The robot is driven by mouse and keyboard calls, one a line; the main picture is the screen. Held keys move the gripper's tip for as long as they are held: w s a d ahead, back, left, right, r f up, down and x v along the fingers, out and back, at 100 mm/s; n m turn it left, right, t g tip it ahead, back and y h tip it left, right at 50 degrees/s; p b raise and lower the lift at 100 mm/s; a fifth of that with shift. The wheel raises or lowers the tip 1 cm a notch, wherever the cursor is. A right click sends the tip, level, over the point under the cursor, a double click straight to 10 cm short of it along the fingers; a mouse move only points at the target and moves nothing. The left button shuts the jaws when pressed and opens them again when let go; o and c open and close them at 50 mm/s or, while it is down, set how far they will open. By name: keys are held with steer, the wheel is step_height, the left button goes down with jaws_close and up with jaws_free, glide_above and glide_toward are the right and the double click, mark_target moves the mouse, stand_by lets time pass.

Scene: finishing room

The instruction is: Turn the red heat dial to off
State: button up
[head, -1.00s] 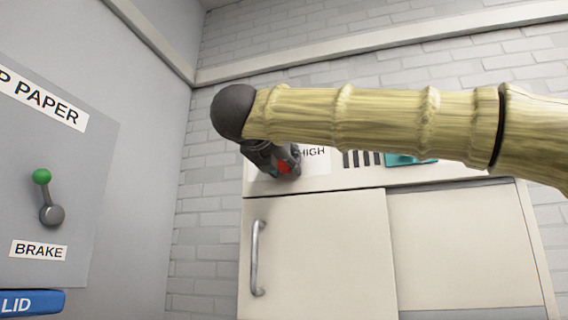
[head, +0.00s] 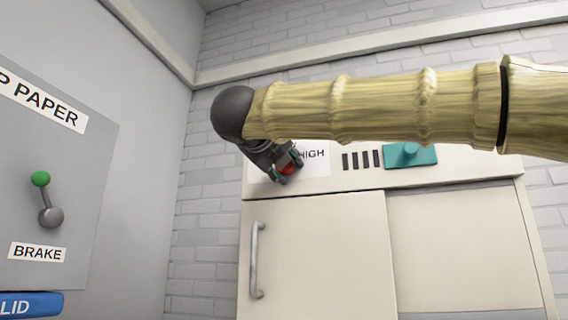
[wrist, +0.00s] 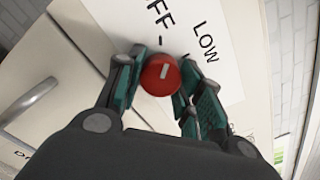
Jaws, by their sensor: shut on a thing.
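The red heat dial (wrist: 161,75) is round with a short white mark on its face. In the wrist view the mark stands nearly upright, toward the OFF label (wrist: 160,14). The LOW label (wrist: 207,42) is to the right. My gripper (wrist: 161,85) is shut on the dial, one teal-lined finger on each side. In the head view my gripper (head: 286,168) is at the panel's left end, and only part of the red dial (head: 289,169) shows between its fingers. The HIGH label (head: 313,154) is beside it; my arm and gripper hide the other labels.
Below the panel is a cream cabinet door (head: 320,250) with a metal handle (head: 257,260). A green-tipped brake lever (head: 45,200) is on the left wall.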

steer(key=shift+n+p, duration=0.5)
steer(key=shift+n, duration=1.1)
steer(key=o, duration=1)
steer(key=shift+s, duration=0.1)
steer(key=v, duration=1.2)
steer(key=shift+d, duration=0.1)
